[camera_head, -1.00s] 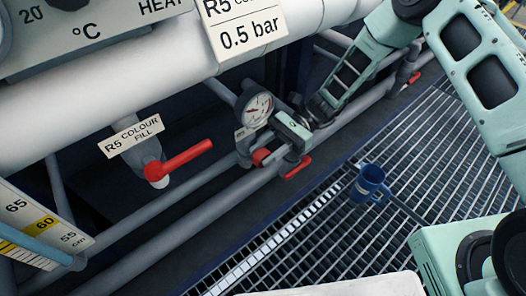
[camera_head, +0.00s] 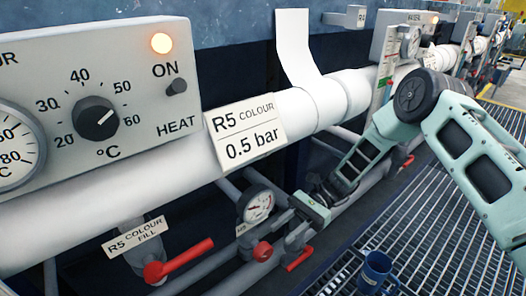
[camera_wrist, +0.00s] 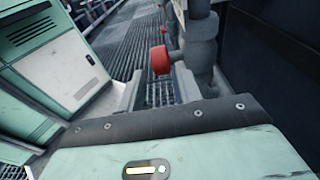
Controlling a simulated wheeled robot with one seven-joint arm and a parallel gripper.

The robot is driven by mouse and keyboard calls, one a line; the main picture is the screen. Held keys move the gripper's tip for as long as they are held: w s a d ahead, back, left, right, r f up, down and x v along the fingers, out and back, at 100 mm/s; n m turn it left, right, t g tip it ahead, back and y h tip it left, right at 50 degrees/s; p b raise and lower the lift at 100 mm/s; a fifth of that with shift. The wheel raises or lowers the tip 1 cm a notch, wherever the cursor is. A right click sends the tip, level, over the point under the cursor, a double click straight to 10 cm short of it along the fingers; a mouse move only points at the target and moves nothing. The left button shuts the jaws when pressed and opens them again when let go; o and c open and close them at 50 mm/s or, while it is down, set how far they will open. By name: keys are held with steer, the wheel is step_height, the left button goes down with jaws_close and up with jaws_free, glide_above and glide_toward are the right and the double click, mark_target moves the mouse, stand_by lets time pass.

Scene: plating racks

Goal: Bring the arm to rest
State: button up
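My arm (camera_head: 485,180) is mint green and reaches in from the right, bent at a dark elbow joint. My gripper (camera_head: 312,208) is at the pipework, just right of a round pressure gauge (camera_head: 258,207) and above a red-handled valve (camera_head: 300,258). I see no object held in it. In the wrist view, the mint housing and a dark bolted strip fill the bottom, and a red knob (camera_wrist: 161,61) on a grey pipe shows beyond. I cannot tell whether the gripper touches the pipework.
A white pipe with an "R5 COLOUR 0.5 bar" sign (camera_head: 247,135) runs above. A heat control box (camera_head: 125,75) with a lit lamp is upper left. The red fill lever (camera_head: 180,260) sticks out lower left. A blue mug (camera_head: 375,272) stands on the grating (camera_head: 450,230).

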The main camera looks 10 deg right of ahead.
steer(key=s+d+r+n+t+h, duration=0.3)
steer(key=d+r+n+t+h, duration=0.15)
steer(key=d, duration=0.25)
steer(key=s+d+r+n+t+h, duration=0.3)
steer(key=d+r+h, duration=0.1)
steer(key=d+r, duration=0.25)
steer(key=s+d+r+n+t+h, duration=0.3)
steer(key=d+r+n+t+h, duration=0.15)
steer(key=d, duration=0.35)
steer(key=s+a+r+n+g, duration=0.1)
steer(key=s+a+r+n, duration=0.15)
steer(key=s+a, duration=0.5)
steer(key=s+a+r+n+g, duration=0.15)
steer(key=s+a+n, duration=0.3)
steer(key=a, duration=0.55)
step_height(320, 180, up, 33)
steer(key=p, duration=3.4)
steer(key=shift+s+a+r, duration=0.2)
steer(key=shift+s, duration=0.25)
